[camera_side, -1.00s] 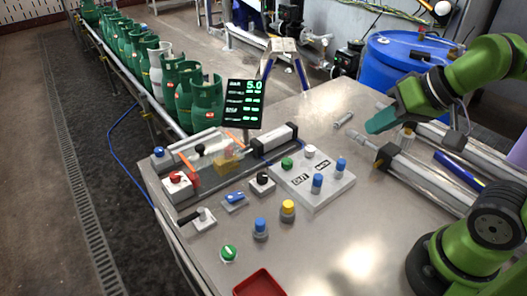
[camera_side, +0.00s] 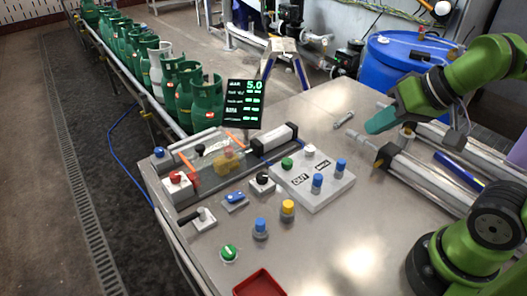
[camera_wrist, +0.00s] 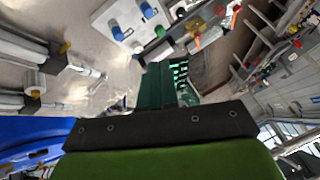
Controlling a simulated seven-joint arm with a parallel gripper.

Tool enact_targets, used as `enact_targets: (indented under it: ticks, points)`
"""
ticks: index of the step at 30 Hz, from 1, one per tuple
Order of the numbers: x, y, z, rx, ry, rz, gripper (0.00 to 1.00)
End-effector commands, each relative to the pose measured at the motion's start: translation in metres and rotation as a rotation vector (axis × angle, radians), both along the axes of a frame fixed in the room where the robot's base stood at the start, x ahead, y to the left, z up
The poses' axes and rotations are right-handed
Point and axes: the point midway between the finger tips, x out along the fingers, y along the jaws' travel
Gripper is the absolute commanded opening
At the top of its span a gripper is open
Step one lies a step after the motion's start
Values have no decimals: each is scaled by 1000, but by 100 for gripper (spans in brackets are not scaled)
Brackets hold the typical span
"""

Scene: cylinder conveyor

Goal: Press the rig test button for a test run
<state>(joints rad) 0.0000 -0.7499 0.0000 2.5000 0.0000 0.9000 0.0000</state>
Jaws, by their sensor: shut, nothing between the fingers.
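The rig (camera_side: 218,170) stands at the left edge of the metal table, with orange bars, a yellow part and a clear panel. A blue button (camera_side: 158,152) and a red button (camera_side: 176,177) sit at its left end. A green button (camera_side: 229,252) on a round base stands alone near the front. I cannot read which one is the rig test button. My gripper (camera_side: 374,127), with teal fingers, is shut and empty at the right, above the table and apart from all the buttons. Its fingers (camera_wrist: 155,86) also show in the wrist view.
A grey panel marked OUT (camera_side: 318,192) carries several buttons. Blue (camera_side: 260,228) and yellow (camera_side: 288,208) buttons, a black knob (camera_side: 262,181), a lever (camera_side: 198,217) and a red tray (camera_side: 259,284) stand nearby. A display (camera_side: 244,104) stands behind. Metal actuators (camera_side: 420,178) lie right.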

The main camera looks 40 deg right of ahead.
Motion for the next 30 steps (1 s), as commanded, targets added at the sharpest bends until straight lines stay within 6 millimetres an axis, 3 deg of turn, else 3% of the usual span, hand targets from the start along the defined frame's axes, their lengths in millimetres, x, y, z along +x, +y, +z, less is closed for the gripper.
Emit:
enact_targets:
  ticks: [25, 30]
  points:
    - [0, 0, 0, 0, -1, 1, 0]
    - [-1, 16, -9, 1, 38, 70, 0]
